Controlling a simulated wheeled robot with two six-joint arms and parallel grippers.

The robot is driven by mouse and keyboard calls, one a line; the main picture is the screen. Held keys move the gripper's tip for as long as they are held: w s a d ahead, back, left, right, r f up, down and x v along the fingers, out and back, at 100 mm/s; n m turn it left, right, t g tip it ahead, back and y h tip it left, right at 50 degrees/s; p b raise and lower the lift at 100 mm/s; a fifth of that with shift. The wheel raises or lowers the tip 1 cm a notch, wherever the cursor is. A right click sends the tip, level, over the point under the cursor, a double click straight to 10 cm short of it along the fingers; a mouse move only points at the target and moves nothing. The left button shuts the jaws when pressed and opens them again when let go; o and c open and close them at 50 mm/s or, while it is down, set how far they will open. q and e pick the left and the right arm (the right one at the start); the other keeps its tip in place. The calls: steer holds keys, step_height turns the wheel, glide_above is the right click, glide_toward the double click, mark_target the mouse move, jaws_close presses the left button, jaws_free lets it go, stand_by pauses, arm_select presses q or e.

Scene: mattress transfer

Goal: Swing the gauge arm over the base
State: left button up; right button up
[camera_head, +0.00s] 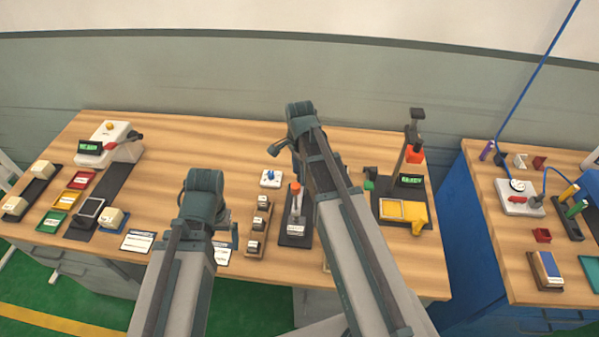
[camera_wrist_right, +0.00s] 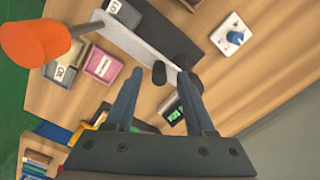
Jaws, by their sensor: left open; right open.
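The dark base (camera_head: 295,235) stands mid-table with an orange-topped post (camera_head: 296,188). In the right wrist view the dark base (camera_wrist_right: 165,25) shows beside a pale bar, which looks like the gauge arm (camera_wrist_right: 135,42). The bar slants away from the post, off to the side of the base.
A post station with a yellow tray (camera_head: 392,210) is at right.

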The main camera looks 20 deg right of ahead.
mark_target(299, 175)
arm_select(q)
step_height(299, 175, up, 12)
steer(key=p, duration=1.1)
steer(key=shift+r, duration=0.15)
arm_select(e)
step_height(299, 175, up, 12)
arm_select(q)
steer(key=shift+s, duration=0.1)
arm_select(e)
steer(key=shift+s, duration=0.15)
